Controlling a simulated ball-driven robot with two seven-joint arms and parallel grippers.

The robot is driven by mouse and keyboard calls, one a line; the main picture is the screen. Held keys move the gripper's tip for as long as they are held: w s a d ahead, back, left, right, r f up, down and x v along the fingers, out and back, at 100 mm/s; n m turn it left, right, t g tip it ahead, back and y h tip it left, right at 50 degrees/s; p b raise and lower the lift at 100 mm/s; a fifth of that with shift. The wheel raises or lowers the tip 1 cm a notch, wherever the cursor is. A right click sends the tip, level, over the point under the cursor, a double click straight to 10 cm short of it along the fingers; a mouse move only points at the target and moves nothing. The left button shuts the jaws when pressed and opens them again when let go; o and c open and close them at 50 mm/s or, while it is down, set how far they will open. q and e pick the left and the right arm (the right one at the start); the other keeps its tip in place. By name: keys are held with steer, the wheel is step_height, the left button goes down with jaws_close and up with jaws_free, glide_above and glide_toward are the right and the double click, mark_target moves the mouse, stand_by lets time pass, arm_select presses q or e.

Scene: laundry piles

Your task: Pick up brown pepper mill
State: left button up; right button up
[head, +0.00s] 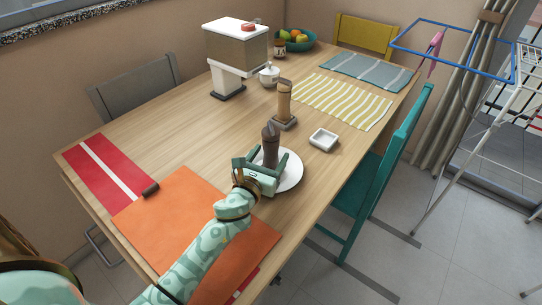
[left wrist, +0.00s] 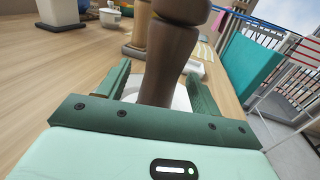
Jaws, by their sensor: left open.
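The brown pepper mill (head: 270,147) is dark brown and stands upright at the white plate (head: 291,172) on the wooden table. My left gripper (head: 268,161) is open, with one finger on each side of the mill. In the left wrist view the mill (left wrist: 168,60) rises between the two green fingers (left wrist: 160,85), and its top is cut off by the picture edge. I cannot tell whether the fingers touch it. The mill's foot is hidden behind the gripper. My right gripper is not in view.
A lighter wooden mill (head: 284,100) stands on a dark base behind. A small white square dish (head: 323,138) is to the right. A teal chair (head: 388,165) borders the table's right edge.

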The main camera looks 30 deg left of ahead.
arm_select(q)
steer(key=w, duration=0.3)
steer(key=shift+w+a+f, duration=0.15)
steer(key=shift+w+f, duration=0.05)
steer(key=shift+r, duration=0.1)
steer(key=c, duration=1.3)
